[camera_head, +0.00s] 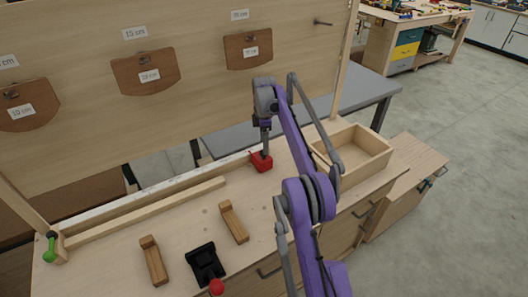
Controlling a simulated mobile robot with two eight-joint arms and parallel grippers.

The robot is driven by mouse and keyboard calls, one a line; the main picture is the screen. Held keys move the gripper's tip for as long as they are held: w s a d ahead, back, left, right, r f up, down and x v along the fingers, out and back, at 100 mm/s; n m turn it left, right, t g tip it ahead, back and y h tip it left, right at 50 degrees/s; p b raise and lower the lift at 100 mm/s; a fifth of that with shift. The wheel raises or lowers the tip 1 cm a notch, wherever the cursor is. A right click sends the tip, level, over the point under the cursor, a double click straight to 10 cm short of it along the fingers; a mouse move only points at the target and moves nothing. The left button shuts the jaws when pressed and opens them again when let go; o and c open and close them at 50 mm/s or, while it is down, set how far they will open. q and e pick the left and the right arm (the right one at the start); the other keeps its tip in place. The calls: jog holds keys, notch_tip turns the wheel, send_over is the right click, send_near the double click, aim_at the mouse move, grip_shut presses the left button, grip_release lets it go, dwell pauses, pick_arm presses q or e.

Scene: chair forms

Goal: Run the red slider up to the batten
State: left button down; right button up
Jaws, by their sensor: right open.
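The red slider (262,163) is a small block near the right end of a long pale rail (110,207) along the back of the bench. The batten (150,210), a light wooden strip, lies in front of the rail; its right end stops short of the slider, with a gap between them. My right gripper (264,150) points down from its purple arm, open, right over the slider's top. Its fingertips are small here, and I cannot tell whether they touch the slider. My left gripper is not in view.
A green knob (51,243) stands at the rail's left end. Two wooden blocks (154,262) (234,223), a black holder (205,264) and a red knob (216,287) are on the front of the bench. An open wooden box (372,140) stands to the right. A panel with tags (190,25) rises behind.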

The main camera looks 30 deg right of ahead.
aim_at(260, 157)
jog(key=shift+w+f, duration=0.1)
jog(key=shift+f, duration=1.65)
grip_shut()
